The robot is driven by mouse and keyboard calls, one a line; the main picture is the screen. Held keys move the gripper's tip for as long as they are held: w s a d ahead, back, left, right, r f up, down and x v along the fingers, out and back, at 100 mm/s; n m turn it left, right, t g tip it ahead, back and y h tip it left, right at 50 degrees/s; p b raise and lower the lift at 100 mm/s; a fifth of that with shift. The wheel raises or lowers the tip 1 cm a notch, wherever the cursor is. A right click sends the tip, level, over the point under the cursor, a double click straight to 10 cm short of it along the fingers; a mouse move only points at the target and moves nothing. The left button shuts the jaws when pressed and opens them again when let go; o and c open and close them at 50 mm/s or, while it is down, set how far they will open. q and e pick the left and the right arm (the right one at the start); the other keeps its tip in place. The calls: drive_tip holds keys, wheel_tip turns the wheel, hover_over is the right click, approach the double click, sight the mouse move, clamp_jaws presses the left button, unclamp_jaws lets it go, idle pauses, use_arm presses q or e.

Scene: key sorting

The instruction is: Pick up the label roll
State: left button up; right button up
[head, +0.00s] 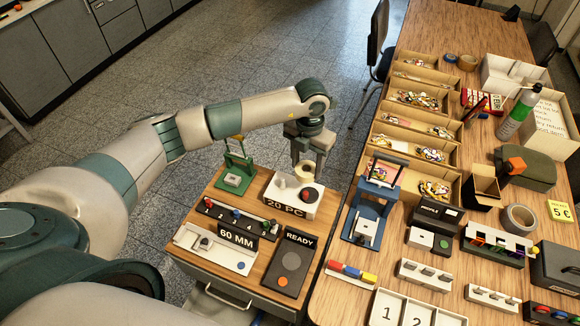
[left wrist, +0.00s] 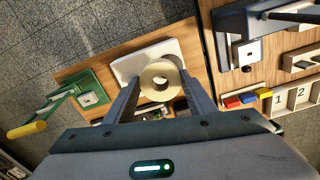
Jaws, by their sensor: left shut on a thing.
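The label roll, a pale cream ring, shows in the left wrist view (left wrist: 147,78) between my fingers and in the head view (head: 305,171). My left gripper (head: 303,160) is shut on it, with one finger on each side of the roll. The gripper points down over the white "20 PC" unit (head: 272,192) on the small wooden-topped cabinet. I cannot tell whether the roll still touches the unit. The fingers partly hide the roll in the head view. My right gripper is in neither view.
A green stand (head: 235,176), the "60 MM" unit (head: 202,247) and a black "READY" panel (head: 291,262) share the cabinet top. The long table at the right holds a blue press (head: 369,215), cardboard bins, a grey tape roll (head: 519,219) and a spray bottle (head: 516,118).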

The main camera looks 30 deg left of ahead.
use_arm(q)
drive_tip(key=d+r, duration=0.2)
drive_tip(key=d, duration=0.1)
drive_tip(key=w+d, duration=0.1)
drive_tip(key=shift+d+r, duration=0.2)
drive_tip(key=shift+r, duration=0.2)
